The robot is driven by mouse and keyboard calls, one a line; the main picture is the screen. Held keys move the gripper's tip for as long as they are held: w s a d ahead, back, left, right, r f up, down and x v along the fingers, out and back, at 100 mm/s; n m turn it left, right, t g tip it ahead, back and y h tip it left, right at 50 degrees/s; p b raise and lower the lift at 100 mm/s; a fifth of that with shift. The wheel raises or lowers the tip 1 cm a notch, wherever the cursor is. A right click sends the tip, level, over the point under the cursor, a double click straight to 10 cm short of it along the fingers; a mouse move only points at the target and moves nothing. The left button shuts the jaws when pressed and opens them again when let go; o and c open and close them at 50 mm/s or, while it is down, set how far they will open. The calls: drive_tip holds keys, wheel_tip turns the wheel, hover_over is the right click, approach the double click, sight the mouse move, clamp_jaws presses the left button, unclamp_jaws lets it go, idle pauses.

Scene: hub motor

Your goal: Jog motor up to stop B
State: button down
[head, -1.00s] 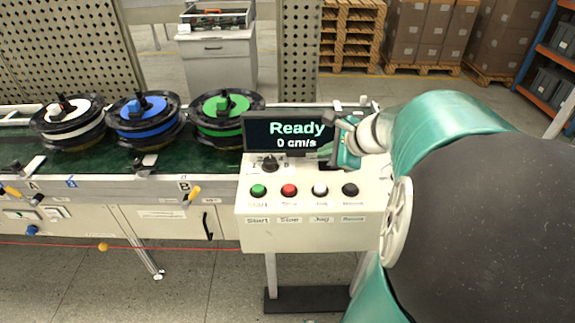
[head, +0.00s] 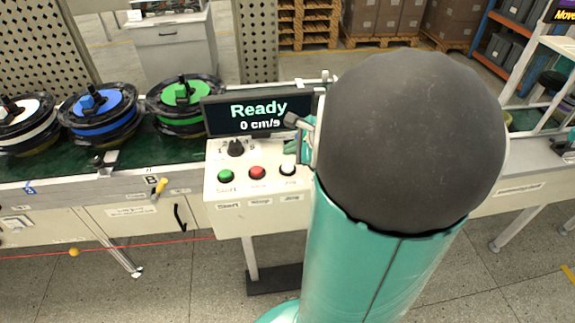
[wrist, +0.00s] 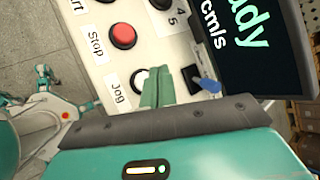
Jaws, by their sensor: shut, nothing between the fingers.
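Hub motors with a white (head: 22,112), a blue (head: 97,105) and a green (head: 184,95) band stand on the green conveyor. The control console (head: 216,218) has a green Start button (head: 226,176), a red Stop button (head: 257,173) and a white Jog button (head: 288,170). Its display (head: 258,113) reads "Ready, 0 cm/s". My gripper (wrist: 157,88) is shut and empty, its teal fingers right beside the Jog button (wrist: 138,82) and partly covering it. I cannot tell whether they touch it.
A black selector knob (head: 235,148) sits above the buttons. A dark part with a blue piece (wrist: 210,85) lies right of my fingers; what it is remains unclear. My arm hides the console's right side.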

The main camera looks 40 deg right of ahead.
sight(284, 163)
drive_tip(key=shift+f, duration=1.25)
drive_tip(key=shift+f, duration=0.1)
idle(1.0)
drive_tip(key=shift+f, duration=0.35)
drive_tip(key=shift+f, duration=0.55)
idle(0.7)
drive_tip(key=shift+r, duration=0.15)
idle(2.2)
drive_tip(key=shift+r, duration=0.85)
drive_tip(key=shift+r, duration=2.5)
